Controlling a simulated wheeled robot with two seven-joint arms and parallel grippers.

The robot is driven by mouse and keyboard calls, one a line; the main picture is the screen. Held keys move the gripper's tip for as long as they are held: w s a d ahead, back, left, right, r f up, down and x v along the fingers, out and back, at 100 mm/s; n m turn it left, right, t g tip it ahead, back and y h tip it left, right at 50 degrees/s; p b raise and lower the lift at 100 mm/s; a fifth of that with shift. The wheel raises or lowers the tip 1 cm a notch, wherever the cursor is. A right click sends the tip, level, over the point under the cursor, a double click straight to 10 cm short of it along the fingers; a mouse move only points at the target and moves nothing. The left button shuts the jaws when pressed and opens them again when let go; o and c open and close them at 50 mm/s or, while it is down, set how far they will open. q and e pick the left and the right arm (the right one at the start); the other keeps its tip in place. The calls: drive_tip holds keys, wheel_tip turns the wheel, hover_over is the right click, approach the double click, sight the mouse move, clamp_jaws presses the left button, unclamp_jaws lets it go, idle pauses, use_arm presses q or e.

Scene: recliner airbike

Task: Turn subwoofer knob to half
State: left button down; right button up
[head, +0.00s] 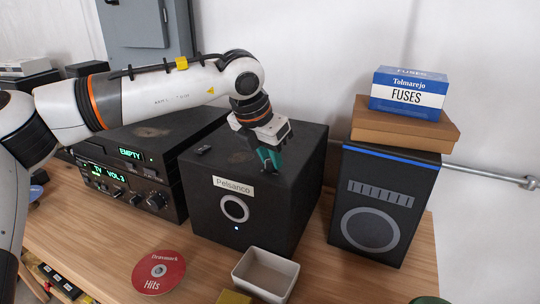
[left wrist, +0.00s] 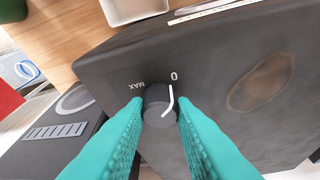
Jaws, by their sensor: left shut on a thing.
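The subwoofer (head: 225,185) is a black box on the wooden table, with a "Pelsanco" label, a white ring and a small lit dot on its front. Its knob (left wrist: 158,105) shows in the left wrist view as a small dark cylinder on the top face. The marks "0" and "MAX" are printed beside it. A white line on the knob points roughly toward "0". My left gripper (head: 268,158) reaches down onto the box top. Its teal fingers (left wrist: 160,120) are shut on the knob, one on each side. In the head view the fingers hide the knob.
Stacked black audio units (head: 130,170) stand left of the subwoofer. A speaker (head: 385,205) stands right, carrying a brown box (head: 405,130) and a fuse box (head: 409,93). A white tray (head: 265,275) and a red disc (head: 158,277) lie in front.

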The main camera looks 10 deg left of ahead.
use_arm(q)
drive_tip(key=m+h, duration=0.1)
drive_tip(key=m, duration=0.2)
drive_tip(key=shift+w+a+g, duration=0.1)
drive_tip(key=shift+g, duration=0.2)
drive_tip(key=m, duration=0.2)
drive_tip(key=shift+r+m+g+h, duration=0.1)
drive_tip(key=shift+m+g+h, duration=0.3)
drive_tip(key=m+g+p, duration=0.1)
drive_tip(key=m, duration=0.2)
drive_tip(key=shift+w+r+m+h+p, duration=0.1)
drive_tip(key=shift+m+h+p, duration=0.2)
drive_tip(key=shift+p, duration=0.05)
drive_tip(key=m+g+p, duration=0.1)
drive_tip(key=m+p, duration=0.1)
drive_tip(key=m, duration=0.1)
drive_tip(key=shift+w+m+g, duration=0.1)
drive_tip(key=shift+m+g, duration=0.3)
drive_tip(key=m+g+p, duration=0.2)
drive_tip(key=m, duration=0.4)
drive_tip(key=shift+w+p, duration=0.15)
drive_tip(key=shift+p, duration=0.25)
drive_tip(key=m+g+y+p, duration=0.1)
drive_tip(key=m, duration=0.2)
drive_tip(key=shift+w+m+y, duration=0.1)
drive_tip(key=shift+m+y, duration=0.2)
drive_tip(key=shift+m+g+y+p, duration=0.4)
drive_tip(key=shift+m+y+p, duration=0.15)
drive_tip(key=shift+m, duration=0.95)
